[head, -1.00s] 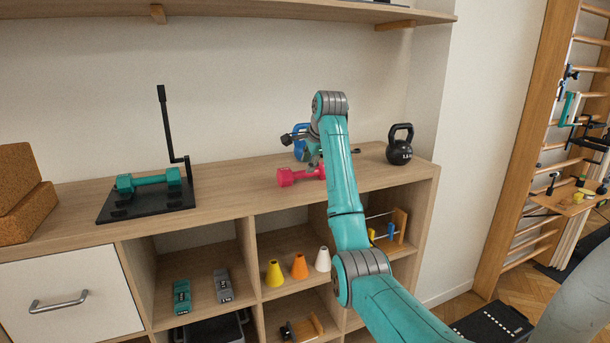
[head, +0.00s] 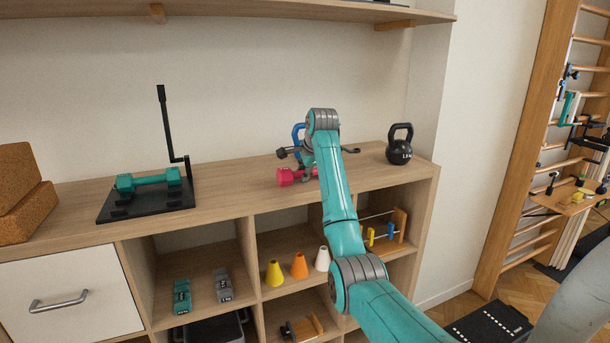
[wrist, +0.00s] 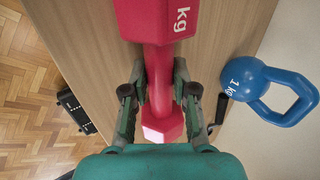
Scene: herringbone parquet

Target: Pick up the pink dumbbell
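The pink dumbbell (head: 287,177) lies on the wooden shelf top, partly hidden by my gripper in the head view. In the wrist view the dumbbell (wrist: 160,28) runs up and down the picture, its "kg" end at the top and its other end just above my wrist housing. My gripper (wrist: 160,75) has one finger on each side of the handle. The fingers look close to the handle with a narrow gap, so it appears open around it. In the head view my gripper (head: 306,174) is low over the dumbbell and mostly hidden by my arm.
A blue kettlebell (wrist: 268,88) stands close beside the dumbbell. A black kettlebell (head: 399,150) is farther right. A teal dumbbell (head: 148,180) rests on a black stand (head: 115,213) at the left. The shelf top between that stand and the pink dumbbell is clear.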

